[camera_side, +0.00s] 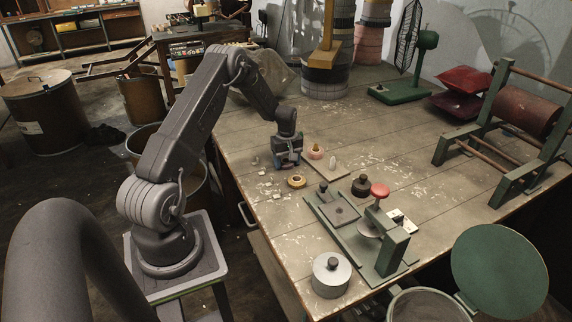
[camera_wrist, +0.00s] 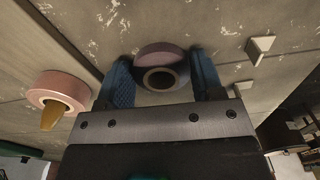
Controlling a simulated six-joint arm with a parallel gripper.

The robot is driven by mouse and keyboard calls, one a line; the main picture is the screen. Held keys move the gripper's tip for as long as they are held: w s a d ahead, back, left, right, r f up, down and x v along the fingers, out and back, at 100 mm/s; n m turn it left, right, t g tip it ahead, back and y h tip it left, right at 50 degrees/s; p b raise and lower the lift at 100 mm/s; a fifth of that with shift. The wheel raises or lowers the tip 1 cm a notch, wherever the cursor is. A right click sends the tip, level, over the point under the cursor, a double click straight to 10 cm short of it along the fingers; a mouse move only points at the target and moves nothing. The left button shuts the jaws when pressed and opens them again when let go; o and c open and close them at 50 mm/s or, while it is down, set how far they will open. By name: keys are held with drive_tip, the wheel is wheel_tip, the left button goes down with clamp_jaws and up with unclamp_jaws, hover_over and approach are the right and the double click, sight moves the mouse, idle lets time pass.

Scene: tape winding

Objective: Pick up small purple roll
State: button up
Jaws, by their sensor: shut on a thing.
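The small purple roll (camera_wrist: 160,56) sits between the two blue fingers of my gripper (camera_wrist: 162,78) in the wrist view. Its dark round opening faces the camera. The fingers are shut on it, one on each side. In the side view my gripper (camera_side: 287,150) is low over the left part of the workbench, and the purple roll cannot be made out there. In the wrist view I cannot tell whether the roll touches the bench or is just above it.
A pink roll (camera_wrist: 68,86) lies left of my gripper in the wrist view. A green fixture (camera_side: 386,255) stands nearer the front. Small pale blocks (camera_wrist: 259,46) lie to the right in the wrist view.

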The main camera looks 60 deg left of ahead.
drive_tip(key=c, duration=0.3)
drive_tip(key=shift+r, duration=0.1)
